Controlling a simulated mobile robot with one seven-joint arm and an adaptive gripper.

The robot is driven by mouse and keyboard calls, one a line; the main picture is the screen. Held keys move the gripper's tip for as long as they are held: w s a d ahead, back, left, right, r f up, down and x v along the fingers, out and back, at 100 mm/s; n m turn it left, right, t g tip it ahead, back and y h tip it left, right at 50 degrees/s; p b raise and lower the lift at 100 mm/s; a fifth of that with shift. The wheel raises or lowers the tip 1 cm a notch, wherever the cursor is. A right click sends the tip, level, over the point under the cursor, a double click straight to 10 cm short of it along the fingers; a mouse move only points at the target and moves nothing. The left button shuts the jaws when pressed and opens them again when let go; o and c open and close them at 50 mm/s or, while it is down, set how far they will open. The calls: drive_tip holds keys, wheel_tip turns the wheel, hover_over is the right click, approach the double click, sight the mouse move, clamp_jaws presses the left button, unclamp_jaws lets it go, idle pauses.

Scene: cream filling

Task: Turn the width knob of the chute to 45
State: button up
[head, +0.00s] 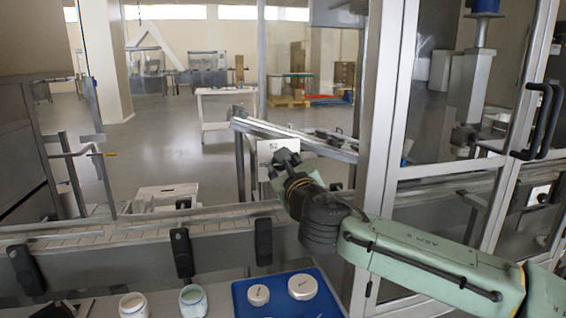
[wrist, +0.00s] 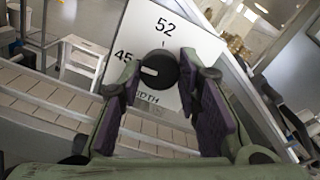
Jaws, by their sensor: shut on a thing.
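The width knob (wrist: 166,66) is a round black dial with a white pointer mark, on a white plate (wrist: 196,40) printed 52 at the top, 45 at the left and a partly hidden word ending in "DTH". The pointer mark faces left, to the side of the 45; I cannot tell if it lines up exactly. My gripper (wrist: 160,64) has one finger on each side of the knob and is shut on it.
A conveyor (head: 120,232) runs in front of the plate. A blue tray (head: 238,306) with two white lids and two open jars (head: 193,300) stand at the front. A glass-doored frame (head: 385,130) rises close on the right of the plate.

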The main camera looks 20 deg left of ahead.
drive_tip(key=shift+r+n, duration=0.15)
drive_tip(key=shift+n, duration=0.75)
drive_tip(key=o, duration=1.1)
drive_tip(key=shift+o, duration=0.2)
drive_tip(key=shift+s, duration=0.1)
drive_tip(key=v, duration=1.1)
drive_tip(key=shift+s+d, duration=0.25)
drive_tip(key=shift+s, duration=0.05)
